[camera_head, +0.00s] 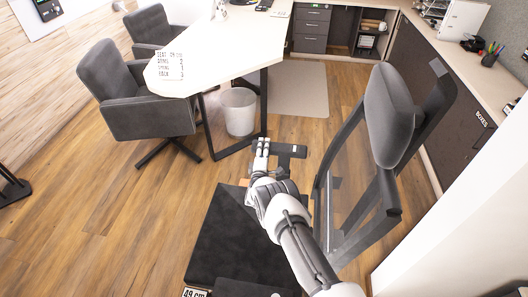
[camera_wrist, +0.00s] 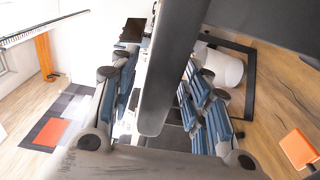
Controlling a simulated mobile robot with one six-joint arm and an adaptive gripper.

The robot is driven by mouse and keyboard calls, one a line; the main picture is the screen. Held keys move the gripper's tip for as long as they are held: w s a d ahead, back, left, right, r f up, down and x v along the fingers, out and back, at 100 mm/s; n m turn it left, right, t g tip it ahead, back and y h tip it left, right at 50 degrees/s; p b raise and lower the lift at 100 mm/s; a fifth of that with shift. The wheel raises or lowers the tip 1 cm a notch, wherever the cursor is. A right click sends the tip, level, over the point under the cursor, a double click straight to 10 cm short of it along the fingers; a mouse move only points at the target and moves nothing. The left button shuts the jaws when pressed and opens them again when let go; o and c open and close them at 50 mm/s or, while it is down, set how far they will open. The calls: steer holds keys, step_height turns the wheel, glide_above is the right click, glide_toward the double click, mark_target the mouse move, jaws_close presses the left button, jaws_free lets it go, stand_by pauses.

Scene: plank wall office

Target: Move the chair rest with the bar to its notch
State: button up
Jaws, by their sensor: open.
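In the wrist view, a long dark padded piece with a rounded end, apparently this rest (camera_wrist: 172,70), runs down between the two fingers of my open gripper (camera_wrist: 165,100). I cannot tell whether the fingers touch it. No bar or notch can be made out clearly.
A white-topped desk (camera_head: 210,60) with a white bin (camera_head: 239,110) under it stands beyond. Two grey chairs (camera_head: 135,95) are at the left. A counter with dark cabinets (camera_head: 425,60) lines the right. Wooden floor is free at the left.

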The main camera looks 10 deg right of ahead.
steer(key=shift+w+d, duration=0.1)
steer(key=shift+w, duration=0.25)
steer(key=shift+c, duration=0.2)
jaws_close()
stand_by(0.5)
